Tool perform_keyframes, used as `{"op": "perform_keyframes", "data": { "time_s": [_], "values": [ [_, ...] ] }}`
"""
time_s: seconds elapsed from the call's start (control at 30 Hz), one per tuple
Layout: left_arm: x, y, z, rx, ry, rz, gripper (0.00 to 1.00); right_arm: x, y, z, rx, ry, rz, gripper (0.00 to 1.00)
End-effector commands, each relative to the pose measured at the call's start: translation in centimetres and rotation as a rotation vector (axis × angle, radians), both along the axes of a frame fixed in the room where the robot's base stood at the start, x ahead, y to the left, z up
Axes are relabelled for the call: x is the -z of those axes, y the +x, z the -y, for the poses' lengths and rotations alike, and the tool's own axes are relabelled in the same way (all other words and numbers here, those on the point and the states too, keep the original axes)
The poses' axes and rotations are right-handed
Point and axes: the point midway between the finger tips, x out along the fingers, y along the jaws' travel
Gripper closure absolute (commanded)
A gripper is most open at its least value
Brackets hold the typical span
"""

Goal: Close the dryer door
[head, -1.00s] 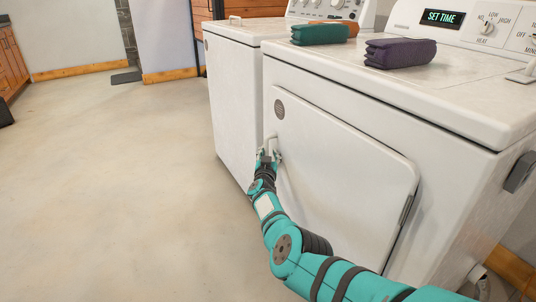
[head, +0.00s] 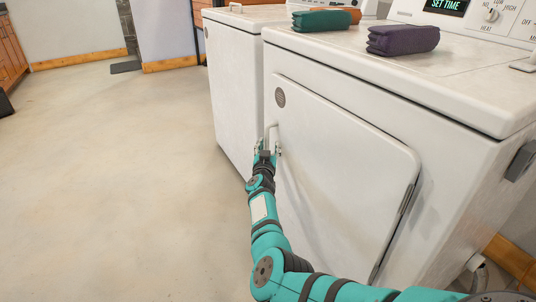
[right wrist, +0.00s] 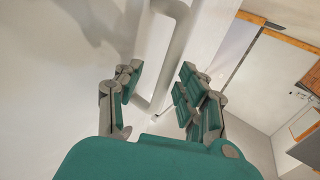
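The white dryer door (head: 335,165) is on the front of the right-hand machine, the dryer (head: 470,165), with its hinge side at the right. It sits close to the dryer front; I cannot tell whether a small gap remains. The door handle (head: 272,131) is a pale bar at the door's left edge. My right gripper (head: 268,149) is at the handle. In the right wrist view, the handle (right wrist: 154,92) passes between the teal finger pads of my right gripper (right wrist: 160,97), which are apart, with visible space around the bar. My left gripper is not in view.
A second white machine (head: 235,85) stands left of the dryer. Green folded cloth (head: 321,21) and purple folded cloth (head: 403,40) lie on the dryer top, with orange cloth behind. The concrete floor (head: 120,170) to the left is clear. Wooden cabinets (head: 12,55) stand at far left.

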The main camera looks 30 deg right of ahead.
Motion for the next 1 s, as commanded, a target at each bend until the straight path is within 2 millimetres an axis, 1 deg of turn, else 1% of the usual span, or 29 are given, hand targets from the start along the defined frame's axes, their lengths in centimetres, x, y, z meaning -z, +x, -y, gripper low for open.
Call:
{"op": "perform_keyframes", "data": {
  "time_s": [0.03,0.2,0.37,1.0],
  "values": [
    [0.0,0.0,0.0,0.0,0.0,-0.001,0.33,0.1,-0.6,-0.6,0.0,0.002,0.0,0.61],
    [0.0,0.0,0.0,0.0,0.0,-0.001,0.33,0.1,-2.2,-1.5,0.002,0.001,-0.001,0.61],
    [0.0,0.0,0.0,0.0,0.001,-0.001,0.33,0.1,-3.2,-2.1,0.002,0.0,-0.002,0.61],
    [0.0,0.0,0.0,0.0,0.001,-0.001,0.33,0.2,-3.6,-2.1,0.0,-0.002,-0.004,0.61]
  ]
}}
